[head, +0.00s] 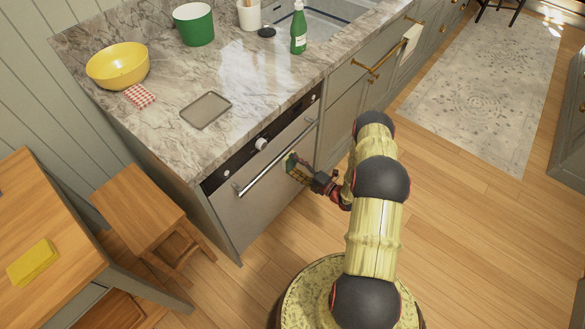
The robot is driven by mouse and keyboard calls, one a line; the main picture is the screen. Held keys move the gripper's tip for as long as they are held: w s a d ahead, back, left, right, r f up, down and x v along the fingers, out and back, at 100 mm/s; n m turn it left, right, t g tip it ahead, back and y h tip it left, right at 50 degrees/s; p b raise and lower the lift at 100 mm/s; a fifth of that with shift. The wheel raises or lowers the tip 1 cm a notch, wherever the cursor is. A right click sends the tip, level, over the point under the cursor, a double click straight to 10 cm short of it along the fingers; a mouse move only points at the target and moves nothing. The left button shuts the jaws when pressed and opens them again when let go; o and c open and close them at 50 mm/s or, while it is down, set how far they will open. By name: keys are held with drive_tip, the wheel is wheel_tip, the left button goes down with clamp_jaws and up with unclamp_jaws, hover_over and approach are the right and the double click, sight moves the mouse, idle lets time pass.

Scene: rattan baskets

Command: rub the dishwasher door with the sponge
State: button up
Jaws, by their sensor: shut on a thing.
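The dishwasher door (238,218) is a grey front panel under the counter, with a long metal bar handle (275,158) across its upper part. The sponge is on the door side of the gripper. From this angle I cannot tell whether it touches the door. The fingers are small in view and partly hide the sponge.
The marble counter holds a yellow bowl (118,65), a red checked cloth (139,96), a grey tray (206,109), a green pot (194,26) and a green bottle (298,30). A wooden stool (138,208) stands left of the dishwasher. A yellow block (33,262) lies on the table.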

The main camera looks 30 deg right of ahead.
drive_tip(key=shift+w+d+b, duration=0.35)
drive_tip(key=shift+w+d, duration=0.1)
drive_tip(key=shift+d, duration=0.85)
drive_tip(key=shift+w+d+b, duration=0.35)
drive_tip(key=shift+w+d, duration=0.1)
drive_tip(key=shift+d, duration=0.8)
drive_tip(key=shift+w+d+b, duration=0.35)
drive_tip(key=shift+w+d, duration=0.1)
drive_tip(key=shift+d, duration=0.85)
drive_tip(key=shift+a, duration=0.1)
drive_tip(key=shift+s+a+p, duration=0.5)
drive_tip(key=shift+s+a, duration=0.2)
drive_tip(key=shift+a, duration=1.25)
drive_tip(key=shift+s+a+p, duration=0.45)
drive_tip(key=shift+s+a, duration=0.2)
drive_tip(key=shift+a, duration=1.25)
drive_tip(key=shift+s+a+p, duration=0.5)
drive_tip(key=shift+s+a, duration=0.2)
drive_tip(key=shift+a, duration=1.25)
drive_tip(key=shift+d, duration=0.1)
